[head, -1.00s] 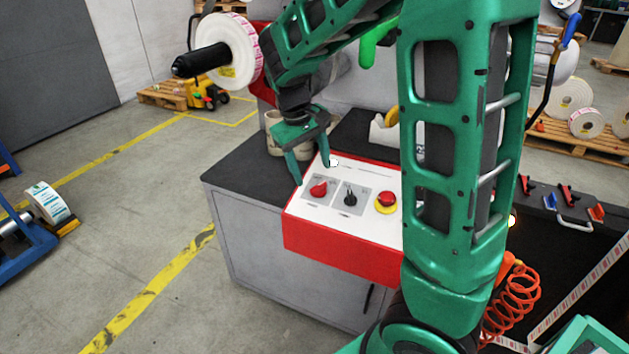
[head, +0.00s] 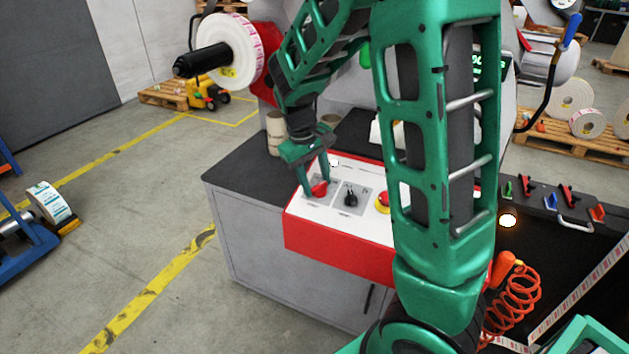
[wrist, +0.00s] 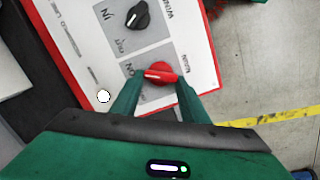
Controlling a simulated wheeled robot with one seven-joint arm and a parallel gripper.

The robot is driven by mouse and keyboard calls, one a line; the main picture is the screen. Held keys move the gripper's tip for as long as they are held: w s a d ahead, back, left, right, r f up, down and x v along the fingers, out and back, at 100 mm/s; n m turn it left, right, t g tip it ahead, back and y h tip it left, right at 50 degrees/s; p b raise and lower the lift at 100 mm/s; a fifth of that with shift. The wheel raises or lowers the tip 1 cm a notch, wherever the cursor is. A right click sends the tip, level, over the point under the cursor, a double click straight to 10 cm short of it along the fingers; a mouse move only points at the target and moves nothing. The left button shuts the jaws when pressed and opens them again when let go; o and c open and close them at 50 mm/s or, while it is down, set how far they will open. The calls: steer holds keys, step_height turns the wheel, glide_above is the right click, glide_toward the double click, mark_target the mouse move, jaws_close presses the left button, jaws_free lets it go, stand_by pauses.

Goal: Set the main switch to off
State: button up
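The main switch is a red rotary knob (head: 319,189) on the white top of the red-edged control panel (head: 310,213). In the wrist view the red knob (wrist: 161,75) lies beside the word MAIN, and the pale mark on its handle points toward the ON label. My gripper (head: 315,187) is down at the knob with its fingers apart. In the wrist view my gripper's fingers (wrist: 158,84) stand on either side of the knob. Small gaps seem to show; I cannot tell whether either finger touches it.
A black rotary knob (head: 351,198) sits right of the red one, and a red-and-yellow emergency stop (head: 383,202) is further right, partly behind my arm. Cardboard cores (head: 274,134) stand behind the panel on the dark cabinet top (head: 240,172).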

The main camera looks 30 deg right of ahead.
steer(key=shift+d+n, duration=0.1)
steer(key=shift+n, duration=0.2)
steer(key=n, duration=0.2)
steer(key=n+h, duration=0.1)
steer(key=n, duration=0.2)
steer(key=shift+a+n, duration=0.2)
steer(key=shift+n, duration=0.1)
steer(key=n+t, duration=0.1)
steer(key=n, duration=0.4)
steer(key=shift+s, duration=0.1)
steer(key=shift+r+n, duration=0.1)
steer(key=shift+n, duration=0.3)
steer(key=o, duration=1.1)
steer(key=shift+c, duration=0.2)
steer(key=shift+a, duration=0.1)
steer(key=shift+a, duration=0.1)
